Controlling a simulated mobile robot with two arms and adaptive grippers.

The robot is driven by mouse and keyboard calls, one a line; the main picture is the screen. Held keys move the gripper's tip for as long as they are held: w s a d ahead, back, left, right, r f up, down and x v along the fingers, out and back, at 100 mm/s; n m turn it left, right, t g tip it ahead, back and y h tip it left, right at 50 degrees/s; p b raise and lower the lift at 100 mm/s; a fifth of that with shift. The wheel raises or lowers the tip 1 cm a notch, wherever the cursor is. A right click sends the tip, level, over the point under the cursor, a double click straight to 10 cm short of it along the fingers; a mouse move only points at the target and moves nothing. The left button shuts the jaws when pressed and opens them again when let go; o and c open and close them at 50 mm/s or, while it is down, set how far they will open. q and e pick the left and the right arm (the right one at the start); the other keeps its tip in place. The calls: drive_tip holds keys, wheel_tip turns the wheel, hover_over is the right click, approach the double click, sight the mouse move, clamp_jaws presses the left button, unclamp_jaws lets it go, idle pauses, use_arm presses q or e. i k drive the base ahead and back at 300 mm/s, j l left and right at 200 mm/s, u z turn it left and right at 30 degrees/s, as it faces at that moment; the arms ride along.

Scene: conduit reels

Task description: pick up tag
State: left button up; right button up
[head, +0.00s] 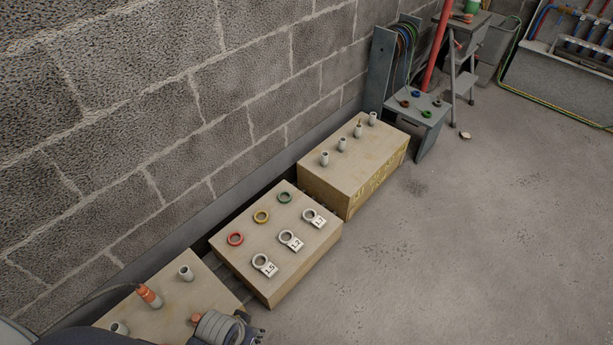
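Three white ring tags with printed labels lie in a row on the middle box (268,291): a near tag (269,268), a middle tag (295,242) and a far tag (318,221). The near one seems to read 1.5; the others are too small to read surely. My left gripper (252,331) is at the bottom edge, over the near box and apart from the tags. Its fingers are small and partly cut off, so its opening does not show. My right gripper is out of view.
Red (235,239), yellow (261,216) and green (284,197) rings lie behind the tags. The far box (380,160) carries several upright stubs. A block wall stands behind; the floor (480,250) at right is clear.

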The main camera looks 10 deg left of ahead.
sight(269, 269)
drive_tip(key=i+u, duration=0.15)
drive_tip(key=u, duration=0.9)
drive_tip(key=k+l, duration=0.05)
